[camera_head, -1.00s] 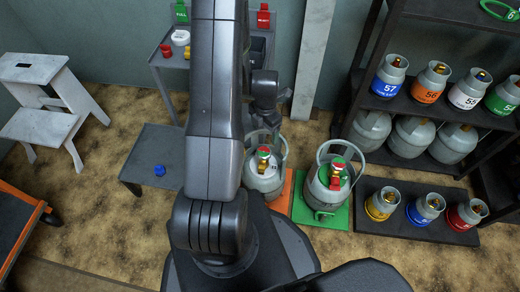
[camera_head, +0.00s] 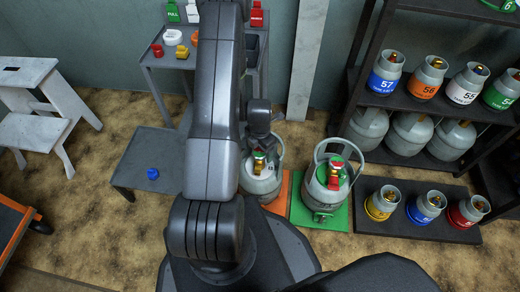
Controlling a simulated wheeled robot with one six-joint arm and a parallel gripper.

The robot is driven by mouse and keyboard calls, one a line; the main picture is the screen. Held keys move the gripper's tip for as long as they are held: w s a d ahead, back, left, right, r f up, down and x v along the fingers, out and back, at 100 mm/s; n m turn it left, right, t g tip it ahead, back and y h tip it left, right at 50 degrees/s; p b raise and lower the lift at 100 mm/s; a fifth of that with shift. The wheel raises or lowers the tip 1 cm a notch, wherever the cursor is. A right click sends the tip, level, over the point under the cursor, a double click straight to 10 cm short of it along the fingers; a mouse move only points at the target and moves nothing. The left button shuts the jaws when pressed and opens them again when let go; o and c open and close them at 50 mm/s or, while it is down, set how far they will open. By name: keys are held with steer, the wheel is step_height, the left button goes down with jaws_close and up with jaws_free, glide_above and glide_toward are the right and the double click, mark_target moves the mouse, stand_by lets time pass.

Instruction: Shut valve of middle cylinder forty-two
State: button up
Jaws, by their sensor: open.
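A grey cylinder (camera_head: 262,187) stands upright on an orange scale (camera_head: 277,205), partly hidden by my arm. Its number is not readable here. A second grey cylinder (camera_head: 318,192) with a green and red valve top (camera_head: 334,172) stands on a green scale (camera_head: 327,219) to the right. Anything directly behind my arm is hidden.
A low grey platform (camera_head: 130,180) with a blue cap (camera_head: 152,174) is left of my arm. A grey side table (camera_head: 180,60) stands behind. A dark rack (camera_head: 385,100) and a low black stand (camera_head: 385,225) hold several cylinders at right. A white step stool (camera_head: 35,130) is far left.

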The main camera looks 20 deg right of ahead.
steer(key=c, duration=1)
